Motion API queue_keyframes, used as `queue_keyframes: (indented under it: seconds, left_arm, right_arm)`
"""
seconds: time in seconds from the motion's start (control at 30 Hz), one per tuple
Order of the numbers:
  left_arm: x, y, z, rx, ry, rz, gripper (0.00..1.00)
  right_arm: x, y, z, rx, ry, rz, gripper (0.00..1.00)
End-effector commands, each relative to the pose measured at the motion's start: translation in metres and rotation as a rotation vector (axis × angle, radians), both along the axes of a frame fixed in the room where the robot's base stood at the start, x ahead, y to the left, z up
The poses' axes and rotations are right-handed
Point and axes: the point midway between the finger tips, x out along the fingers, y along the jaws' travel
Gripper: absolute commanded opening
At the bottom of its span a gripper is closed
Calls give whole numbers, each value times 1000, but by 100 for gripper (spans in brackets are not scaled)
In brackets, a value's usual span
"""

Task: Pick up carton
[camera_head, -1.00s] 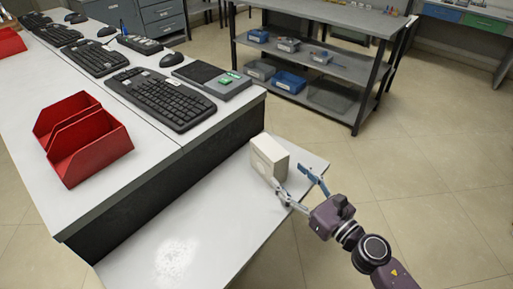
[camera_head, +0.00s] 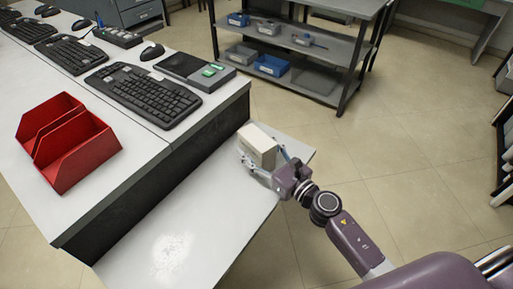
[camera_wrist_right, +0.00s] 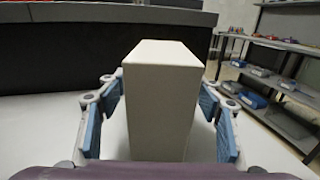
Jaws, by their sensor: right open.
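The carton (camera_head: 257,146) is a plain off-white box standing upright on the low white shelf beside the desk in the head view. In the right wrist view the carton (camera_wrist_right: 160,95) stands between the two blue-padded fingers. My right gripper (camera_head: 268,168) is open, with one finger on each side of the carton. In the wrist view a gap shows between each finger of the right gripper (camera_wrist_right: 162,118) and the carton. The carton's lower part is partly hidden by the gripper in the head view. My left gripper is not in view.
The raised desk (camera_head: 130,130) has a dark side wall behind the carton and bears keyboards (camera_head: 143,97) and red bins (camera_head: 68,142). The low white surface (camera_head: 165,250) is clear toward the front. A grey rack (camera_head: 300,50) with small bins stands beyond.

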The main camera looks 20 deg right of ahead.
Motion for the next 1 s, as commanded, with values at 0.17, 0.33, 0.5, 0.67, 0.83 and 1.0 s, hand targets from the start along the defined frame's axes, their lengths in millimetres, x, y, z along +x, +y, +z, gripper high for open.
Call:
queue_keyframes:
  seconds: [0.17,0.33,0.5,0.67,0.83,1.0]
  left_arm:
    - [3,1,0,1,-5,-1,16]
    - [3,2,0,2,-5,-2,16]
    - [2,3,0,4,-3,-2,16]
    - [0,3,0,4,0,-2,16]
    - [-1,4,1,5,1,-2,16]
    - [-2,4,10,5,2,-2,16]
  right_arm:
    - [0,0,-1,0,1,0,60]
    - [0,0,-1,-1,1,0,41]
    - [0,0,-1,-1,1,0,23]
    - [0,0,0,-1,0,0,19]
    - [0,0,2,-2,-1,0,19]
    - [0,0,14,-4,-1,1,19]
